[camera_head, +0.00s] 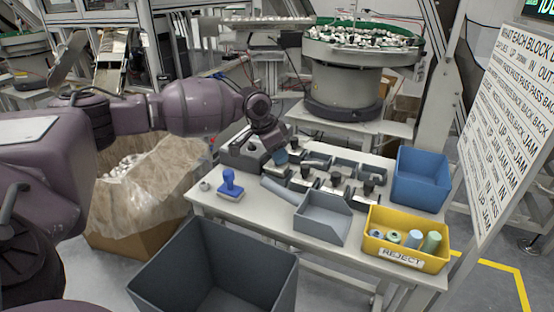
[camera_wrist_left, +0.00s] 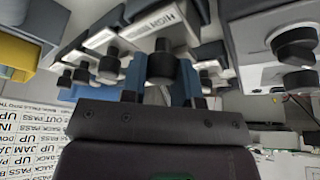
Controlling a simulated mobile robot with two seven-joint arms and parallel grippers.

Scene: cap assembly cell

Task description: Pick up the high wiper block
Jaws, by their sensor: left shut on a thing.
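The high wiper block (camera_wrist_left: 157,22) shows in the left wrist view as a pale block face with the label HIGH and a black knob. My left gripper (camera_wrist_left: 160,72) has its blue fingers on either side of this knob and is shut on it. In the head view my left gripper (camera_head: 281,157) reaches down to the back left of the white table, and it hides most of the block there. I cannot tell whether the block touches its seat. My right gripper is in neither view.
Other black-knobbed blocks (camera_head: 336,180) stand close by on the table. A blue stamp-like tool (camera_head: 229,183), a grey tray (camera_head: 322,222), a blue bin (camera_head: 421,180) and a yellow REJECT bin (camera_head: 400,254) surround them. A large grey bin (camera_head: 173,284) stands in front.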

